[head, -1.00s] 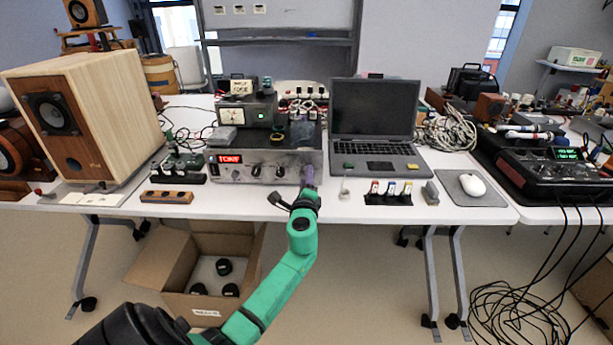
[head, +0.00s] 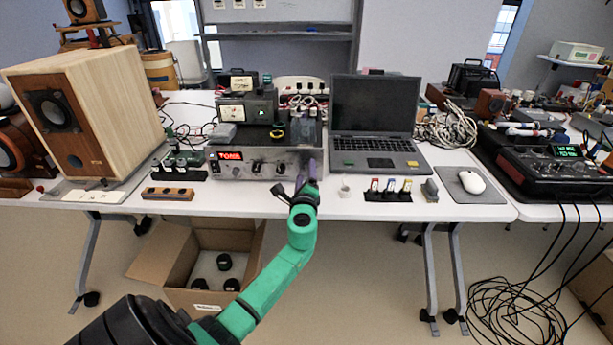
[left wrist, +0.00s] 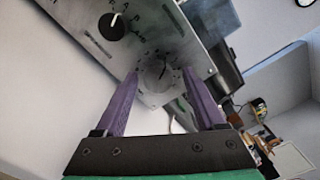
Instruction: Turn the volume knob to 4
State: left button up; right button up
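The grey amplifier (head: 232,172) stands at the table's front, its red display reading something like "TONE". Dark knobs (head: 255,167) show on its front panel. The left wrist view shows a black knob with a white pointer (left wrist: 112,26), and a greyish knob (left wrist: 155,70) with marks around it. I cannot read which is the volume knob or its number. My left gripper (head: 306,177) is at the panel's right end. Its purple fingers (left wrist: 160,74) are open on either side of the greyish knob; whether they touch it is unclear. My right gripper is not in view.
A laptop (head: 375,122) stands right of the amplifier, with a black holder of colored sticks (head: 388,197) in front. A wooden block (head: 167,194) lies at the front left. A large wooden speaker (head: 110,110) stands at far left. An open cardboard box (head: 165,258) is on the floor.

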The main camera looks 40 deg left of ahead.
pick_arm(q)
jog(key=shift+f, duration=0.15)
jog(key=shift+s+d, duration=0.1)
jog(key=shift+d, duration=0.05)
jog(key=shift+s+d, duration=0.2)
jog(key=shift+s, duration=0.05)
jog(key=v, duration=1.3)
jog(key=shift+s+d, duration=0.2)
jog(key=shift+s, duration=0.05)
